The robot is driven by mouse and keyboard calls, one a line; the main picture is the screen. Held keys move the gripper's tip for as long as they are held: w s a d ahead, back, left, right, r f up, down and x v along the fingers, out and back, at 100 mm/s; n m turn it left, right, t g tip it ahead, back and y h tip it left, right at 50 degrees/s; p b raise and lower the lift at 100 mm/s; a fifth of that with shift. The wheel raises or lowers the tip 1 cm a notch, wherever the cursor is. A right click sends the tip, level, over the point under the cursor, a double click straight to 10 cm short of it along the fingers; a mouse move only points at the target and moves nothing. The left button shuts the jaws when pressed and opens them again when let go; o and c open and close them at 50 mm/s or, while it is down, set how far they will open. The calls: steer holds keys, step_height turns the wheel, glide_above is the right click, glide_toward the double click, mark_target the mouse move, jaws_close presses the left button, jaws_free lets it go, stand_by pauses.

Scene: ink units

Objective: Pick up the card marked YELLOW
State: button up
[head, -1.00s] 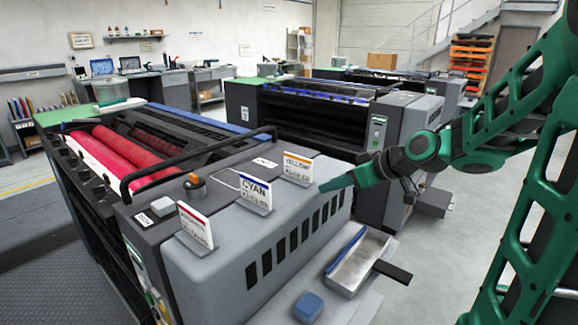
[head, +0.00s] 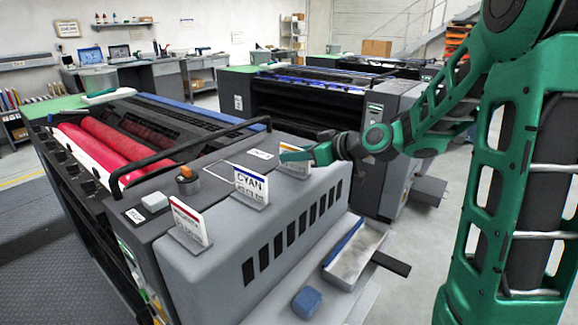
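The card marked YELLOW (head: 294,170) stands on the right part of the grey machine top. My gripper (head: 300,156) is at this card and covers most of its face and print; a little orange and white shows around the green fingers. I cannot tell whether the fingers are closed on the card or only in front of it. The CYAN card (head: 250,187) stands upright to its left. A card with a red top band (head: 189,221) stands nearest the front; its print is too small to read.
An orange-topped knob (head: 186,175) and a black bar rail (head: 190,152) are on the press beside the cards. A metal tray (head: 354,258) and a blue block (head: 307,302) lie on the lower ledge. A second press (head: 290,110) stands behind.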

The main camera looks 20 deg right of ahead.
mark_target(284, 166)
steer(key=x, duration=0.3)
steer(key=shift+w+a+f, duration=0.1)
steer(key=shift+w+a, duration=0.15)
steer(key=shift+a, duration=0.1)
jaws_close()
